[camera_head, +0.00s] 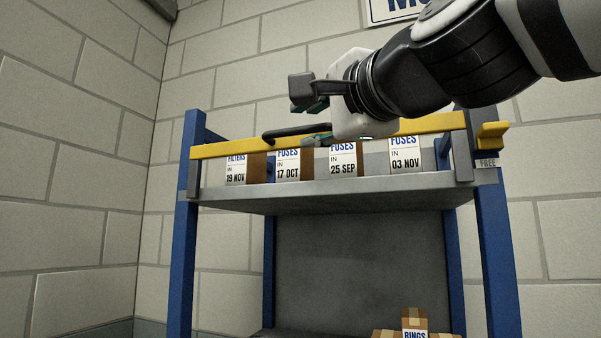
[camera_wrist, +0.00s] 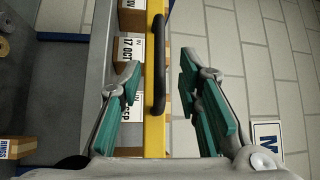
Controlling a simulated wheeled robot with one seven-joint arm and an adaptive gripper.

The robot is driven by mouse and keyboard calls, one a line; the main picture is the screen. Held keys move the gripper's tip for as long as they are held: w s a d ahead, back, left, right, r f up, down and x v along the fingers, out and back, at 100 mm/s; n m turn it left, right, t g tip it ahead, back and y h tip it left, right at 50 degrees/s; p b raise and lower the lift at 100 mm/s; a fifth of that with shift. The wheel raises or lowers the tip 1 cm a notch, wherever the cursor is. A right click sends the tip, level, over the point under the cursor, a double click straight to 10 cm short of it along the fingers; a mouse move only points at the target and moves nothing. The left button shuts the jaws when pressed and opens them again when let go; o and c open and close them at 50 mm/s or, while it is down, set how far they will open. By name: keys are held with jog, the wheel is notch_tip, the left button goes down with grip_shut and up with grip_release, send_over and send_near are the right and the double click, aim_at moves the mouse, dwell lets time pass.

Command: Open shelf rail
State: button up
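The yellow shelf rail (camera_head: 228,149) lies across the front of the upper shelf, in front of a row of boxes. Its black bar handle (camera_head: 285,131) stands out from the rail near my gripper (camera_head: 311,121). In the wrist view, the rail (camera_wrist: 154,60) runs lengthwise up the picture, with the black handle (camera_wrist: 160,70) on its right side. My gripper (camera_wrist: 163,105) is open there, its green-padded fingers on either side of the rail and handle. The fingers look apart from the handle. Part of the rail is hidden behind my gripper in the head view.
Labelled boxes (camera_head: 288,166) marked FUSES and FILTERS stand on the grey upper shelf (camera_head: 330,194). Blue posts (camera_head: 184,250) hold the rack at both sides. A small FREE label (camera_head: 487,163) is at the rail's right end. A RINGS box (camera_head: 414,325) sits below.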

aim_at(298, 130)
jog(key=shift+p+x, duration=0.35)
jog(key=shift+x, duration=2.8)
grip_shut()
